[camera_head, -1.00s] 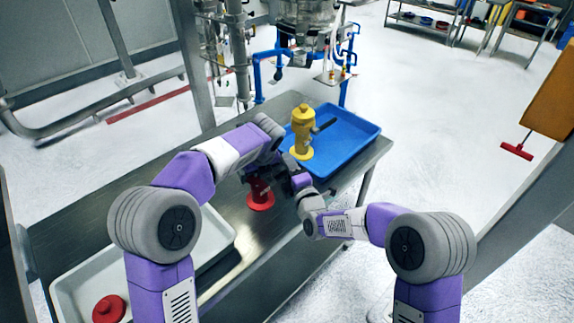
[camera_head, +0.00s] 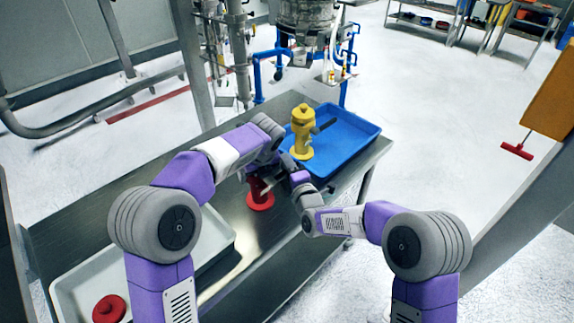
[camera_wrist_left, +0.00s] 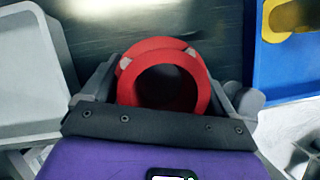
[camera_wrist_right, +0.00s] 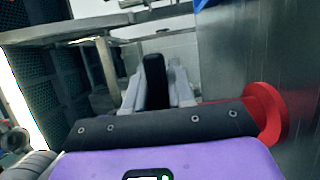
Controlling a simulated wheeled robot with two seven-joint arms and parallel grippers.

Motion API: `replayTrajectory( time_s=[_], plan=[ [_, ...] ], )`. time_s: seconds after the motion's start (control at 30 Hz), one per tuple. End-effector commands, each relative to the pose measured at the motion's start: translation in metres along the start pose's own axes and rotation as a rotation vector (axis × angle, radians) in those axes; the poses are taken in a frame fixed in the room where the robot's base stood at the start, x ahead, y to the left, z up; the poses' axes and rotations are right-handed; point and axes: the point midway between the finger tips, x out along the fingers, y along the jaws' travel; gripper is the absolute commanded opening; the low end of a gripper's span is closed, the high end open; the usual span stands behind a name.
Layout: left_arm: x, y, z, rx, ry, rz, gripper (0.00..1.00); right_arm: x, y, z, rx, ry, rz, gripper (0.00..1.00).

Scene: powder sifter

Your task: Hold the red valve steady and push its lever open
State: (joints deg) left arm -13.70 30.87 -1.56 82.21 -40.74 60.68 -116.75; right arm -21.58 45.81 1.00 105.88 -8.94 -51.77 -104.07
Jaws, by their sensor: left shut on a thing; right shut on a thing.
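The red valve (camera_head: 260,200) stands upright on the metal table, its round base showing below my arms; its upper part is largely hidden. In the left wrist view its open red ring (camera_wrist_left: 165,50) sits between the fingers of my left gripper (camera_wrist_left: 168,80), which is shut on the valve. My right gripper (camera_wrist_right: 156,90) is shut on the dark lever (camera_wrist_right: 154,75), seen between its fingers in the right wrist view. The valve's red rim (camera_wrist_right: 268,110) shows at the right of that view.
A blue tray (camera_head: 350,140) lies behind to the right, with a yellow valve (camera_head: 302,135) at its left edge. A white tray (camera_head: 75,285) with a red part (camera_head: 109,309) lies at the front left. Bare metal table (camera_head: 110,200) lies to the left.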

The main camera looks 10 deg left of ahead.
Motion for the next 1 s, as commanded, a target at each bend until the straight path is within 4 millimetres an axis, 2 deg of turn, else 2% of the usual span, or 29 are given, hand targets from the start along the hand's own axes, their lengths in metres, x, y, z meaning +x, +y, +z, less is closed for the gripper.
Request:
replayTrajectory(
  time_s=[0.33,0.67,0.7,0.8,1.0],
  plan=[
    [0.0,0.0,0.001,-0.001,-0.001,-0.001,0.23,-0.001,0.018,-0.003,-0.226,0.003,0.093,0.0],
    [0.0,0.0,0.001,-0.001,-0.001,-0.001,0.23,-0.001,0.02,-0.003,-0.245,0.002,0.102,0.0],
    [0.0,0.0,0.001,-0.001,-0.001,-0.001,0.23,-0.001,0.02,-0.003,-0.245,0.001,0.102,0.29],
    [0.0,0.0,0.001,-0.001,-0.001,-0.001,0.23,-0.001,0.02,-0.003,-0.245,0.001,0.102,0.45],
    [0.0,0.0,0.001,-0.001,-0.001,-0.001,0.23,-0.001,0.02,-0.003,-0.244,0.001,0.102,0.45]
  ],
)
